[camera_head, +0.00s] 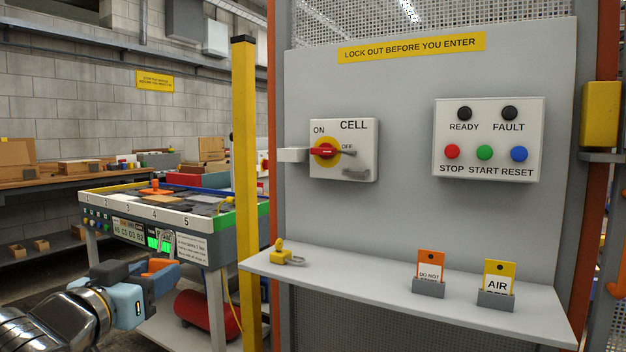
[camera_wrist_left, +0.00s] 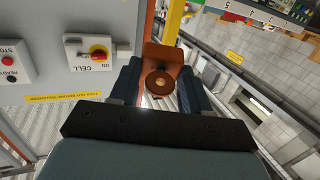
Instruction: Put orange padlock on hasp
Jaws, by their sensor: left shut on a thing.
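My left gripper (camera_head: 146,272) is at the lower left of the head view, shut on the orange padlock (camera_head: 161,266). A silver shackle shows just above the orange body. In the left wrist view the orange padlock (camera_wrist_left: 163,56) sits between the two dark fingers (camera_wrist_left: 160,88). The grey CELL switch box (camera_head: 343,150) is on the panel, with a red handle (camera_head: 323,151) on a yellow disc pointing to the left. A small grey hasp (camera_head: 356,174) shows at its lower right. The padlock is well apart from it. My right gripper is not in view.
A grey shelf (camera_head: 400,290) juts out below the panel. It bears a yellow padlock (camera_head: 280,246), an orange tag (camera_head: 431,263) and a yellow AIR tag (camera_head: 499,274) in holders. A yellow post (camera_head: 246,180) stands between my left gripper and the panel. A numbered table (camera_head: 150,215) stands behind.

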